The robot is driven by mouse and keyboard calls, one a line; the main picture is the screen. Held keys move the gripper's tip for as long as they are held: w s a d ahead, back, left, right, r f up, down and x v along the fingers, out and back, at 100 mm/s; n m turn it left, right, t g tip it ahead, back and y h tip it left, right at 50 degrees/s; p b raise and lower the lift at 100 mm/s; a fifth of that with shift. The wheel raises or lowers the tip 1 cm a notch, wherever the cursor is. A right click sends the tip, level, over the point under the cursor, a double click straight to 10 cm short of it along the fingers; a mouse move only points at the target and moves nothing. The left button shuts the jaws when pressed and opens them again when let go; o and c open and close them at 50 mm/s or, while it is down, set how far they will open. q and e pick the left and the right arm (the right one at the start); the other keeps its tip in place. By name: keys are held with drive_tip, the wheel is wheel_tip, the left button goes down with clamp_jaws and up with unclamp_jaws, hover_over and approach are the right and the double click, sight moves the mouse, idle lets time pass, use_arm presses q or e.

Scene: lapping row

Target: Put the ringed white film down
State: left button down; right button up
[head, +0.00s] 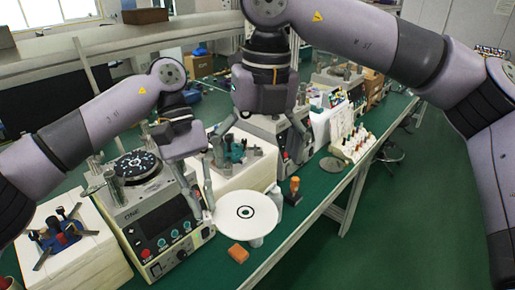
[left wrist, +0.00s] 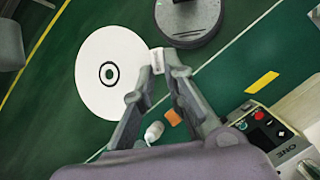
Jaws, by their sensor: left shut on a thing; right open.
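The ringed white film (head: 231,215) is a flat white disc with a black ring at its middle; it also shows in the left wrist view (left wrist: 95,90). My left gripper (head: 209,204) is shut on a small white piece at the film's edge, seen between the fingertips in the left wrist view (left wrist: 157,61). The film is held out flat beside the fingers, over the front part of the green bench. Whether it touches anything beneath is hidden. My right gripper (head: 262,135) is open, further back above the machines, with nothing seen in it.
A lapping machine (head: 165,240) stands left of the film. An orange block (head: 238,253) lies in front of it. A white bottle (head: 275,197) and an amber-topped stamp-like thing (head: 294,189) stand to its right. A rack of small bottles (head: 358,145) is further right.

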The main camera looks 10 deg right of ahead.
sight(253, 213)
drive_tip(key=f, duration=1.1)
drive_tip(key=shift+a+f, duration=0.1)
drive_tip(key=shift+a, duration=0.3)
drive_tip(key=shift+c, duration=0.2)
clamp_jaws()
idle(0.5)
drive_tip(key=c, duration=2.1)
unclamp_jaws()
drive_tip(key=o, duration=2.1)
drive_tip(key=shift+o, duration=0.2)
